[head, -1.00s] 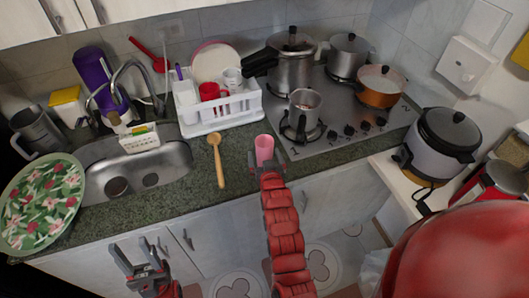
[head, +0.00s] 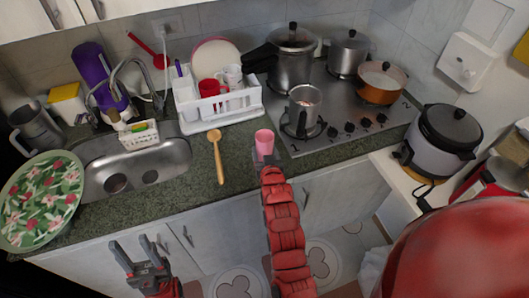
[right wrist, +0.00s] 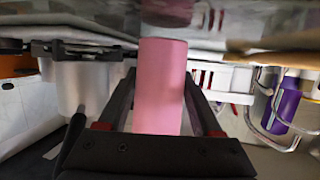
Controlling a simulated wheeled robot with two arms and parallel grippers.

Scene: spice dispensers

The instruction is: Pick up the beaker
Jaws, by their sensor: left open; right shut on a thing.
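The beaker is a pink cup (head: 264,139) at the front edge of the counter, left of the stove. My right gripper (head: 264,157) is shut on it. In the right wrist view the pink beaker (right wrist: 162,85) stands between the two dark fingers. I cannot tell whether its base is clear of the counter. My left gripper (head: 137,258) is open and empty, low in front of the cabinets.
A wooden spoon (head: 217,158) lies left of the beaker. A white dish rack (head: 222,118) stands behind it. A metal mug (head: 304,108) and pots are on the stove (head: 345,138). A sink (head: 140,165) and floral plate (head: 40,200) are left; a rice cooker (head: 438,140) is right.

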